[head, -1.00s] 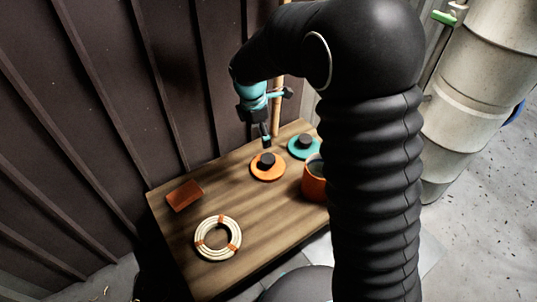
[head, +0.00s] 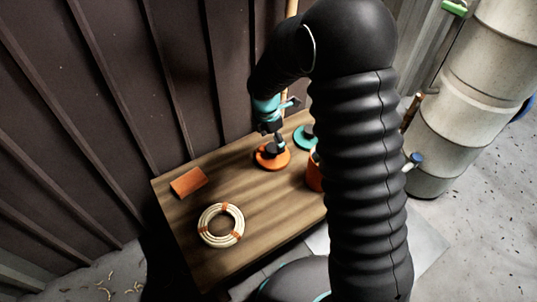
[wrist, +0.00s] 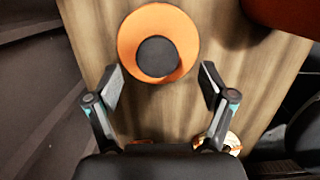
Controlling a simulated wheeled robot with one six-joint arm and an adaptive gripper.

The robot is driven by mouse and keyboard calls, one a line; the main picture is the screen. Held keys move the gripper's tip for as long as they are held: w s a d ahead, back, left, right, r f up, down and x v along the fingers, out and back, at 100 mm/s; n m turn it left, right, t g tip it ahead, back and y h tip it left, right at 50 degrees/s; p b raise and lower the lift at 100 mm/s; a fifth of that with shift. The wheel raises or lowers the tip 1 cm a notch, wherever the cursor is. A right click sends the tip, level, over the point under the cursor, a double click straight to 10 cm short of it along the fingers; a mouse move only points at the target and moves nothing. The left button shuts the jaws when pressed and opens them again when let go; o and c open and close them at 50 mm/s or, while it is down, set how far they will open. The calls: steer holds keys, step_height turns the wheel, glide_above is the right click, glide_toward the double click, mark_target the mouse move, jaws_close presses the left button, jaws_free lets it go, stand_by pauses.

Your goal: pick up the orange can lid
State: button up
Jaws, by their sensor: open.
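The orange can lid (head: 272,161) is a flat disc with a black knob on top, lying on the wooden table near its back edge. In the wrist view the lid (wrist: 128,40) shows at the upper middle with its round black knob (wrist: 157,56). My gripper (wrist: 159,80) is open and empty, its two fingers apart on either side below the knob in the picture. In the head view my gripper (head: 278,138) is just above the lid and partly covers it. I cannot tell whether a finger touches the lid.
The wooden table (head: 255,220) holds a coil of rattan (head: 207,228), a reddish-brown block (head: 188,182), a teal lid (head: 302,140) and an orange can (head: 314,172), partly hidden by my arm. A dark ribbed wall (head: 130,100) stands close behind.

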mark_target(272, 148)
steer(key=f, duration=0.5)
steer(key=shift+w+d, duration=0.1)
steer(key=shift+w, duration=0.1)
steer(key=c, duration=1.3)
